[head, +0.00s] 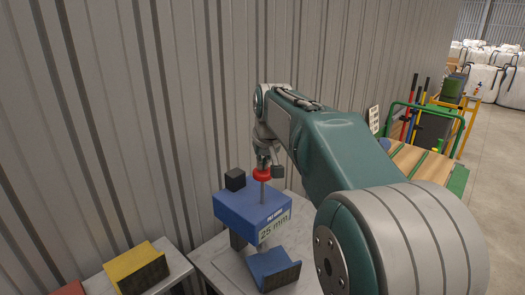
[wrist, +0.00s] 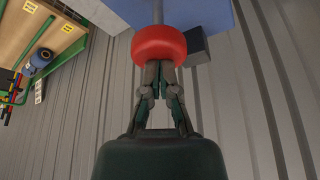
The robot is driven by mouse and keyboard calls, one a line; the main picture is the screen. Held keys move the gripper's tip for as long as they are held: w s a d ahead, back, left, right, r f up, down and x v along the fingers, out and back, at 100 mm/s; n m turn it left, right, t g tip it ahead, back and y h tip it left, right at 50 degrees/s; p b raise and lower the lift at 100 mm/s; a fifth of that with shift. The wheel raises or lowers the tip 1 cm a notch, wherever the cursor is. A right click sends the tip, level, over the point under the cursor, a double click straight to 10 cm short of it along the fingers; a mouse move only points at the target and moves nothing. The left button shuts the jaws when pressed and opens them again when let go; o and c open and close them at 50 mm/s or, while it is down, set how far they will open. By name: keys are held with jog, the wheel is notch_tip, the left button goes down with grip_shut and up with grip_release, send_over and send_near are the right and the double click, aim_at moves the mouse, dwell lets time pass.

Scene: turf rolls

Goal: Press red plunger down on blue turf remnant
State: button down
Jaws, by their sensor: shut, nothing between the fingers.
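The red plunger (head: 262,174) is a round knob on a grey rod above a blue block (head: 240,208) labelled 25 mm. It also shows in the wrist view (wrist: 159,47). The blue turf remnant (head: 272,268) lies on the grey table in front of and below the block, its dark side facing front right. My gripper (head: 266,162) is shut and empty, fingers pointing at the knob. In the wrist view the fingertips (wrist: 159,66) meet the knob's edge; I cannot tell whether they touch it. The rod's lower end is hard to make out.
A yellow turf remnant (head: 137,268) and a red piece (head: 69,289) lie on the table to the left. A corrugated wall (head: 150,110) rises close behind. A green-framed cart (head: 415,160) with wooden boards stands at right, white bulk bags (head: 485,80) beyond. Floor at far right is clear.

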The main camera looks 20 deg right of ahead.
notch_tip(320, 180, up, 10)
jog(key=shift+r, duration=0.15)
dwell(0.6)
dwell(0.3)
